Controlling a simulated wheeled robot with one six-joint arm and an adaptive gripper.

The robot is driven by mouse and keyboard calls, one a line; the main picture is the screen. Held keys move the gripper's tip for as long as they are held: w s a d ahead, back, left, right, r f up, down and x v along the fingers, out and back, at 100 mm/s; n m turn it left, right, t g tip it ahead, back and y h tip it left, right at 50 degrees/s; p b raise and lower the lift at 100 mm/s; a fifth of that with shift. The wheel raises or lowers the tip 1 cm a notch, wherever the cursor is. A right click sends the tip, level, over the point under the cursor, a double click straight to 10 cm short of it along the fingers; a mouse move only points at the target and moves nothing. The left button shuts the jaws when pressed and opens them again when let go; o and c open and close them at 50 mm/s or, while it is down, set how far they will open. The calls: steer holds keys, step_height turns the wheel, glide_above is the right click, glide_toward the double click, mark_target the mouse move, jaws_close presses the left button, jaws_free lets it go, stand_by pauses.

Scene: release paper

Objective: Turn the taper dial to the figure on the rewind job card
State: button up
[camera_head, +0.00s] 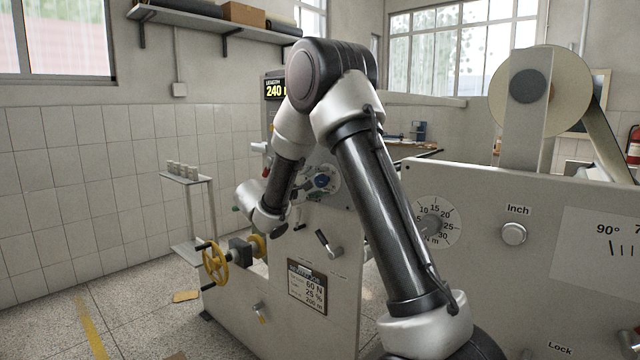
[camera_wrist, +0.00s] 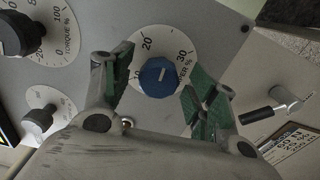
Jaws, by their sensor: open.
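The taper dial is a blue knob (camera_wrist: 158,77) on a white scale plate marked 10, 20 and 30 in the wrist view. A short white mark shows on the knob; its exact reading cannot be told. The knob also shows in the head view (camera_head: 322,181). My gripper (camera_wrist: 160,70) is open, its green-padded fingers on either side of the knob, apart from it as far as I can see. The rewind job card (camera_head: 307,288) appears to read 60 N, 25 % and 200 m; its row labels are too small to read.
A torque dial (camera_wrist: 14,33) and another black knob (camera_wrist: 38,118) lie left of the taper dial. A lever (camera_wrist: 268,108) sticks out at right. In the head view, a yellow handwheel (camera_head: 215,263) stands left of the card, and my arm crosses the middle.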

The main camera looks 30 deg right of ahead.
steer(key=v, duration=1.1)
steer(key=shift+a, duration=0.1)
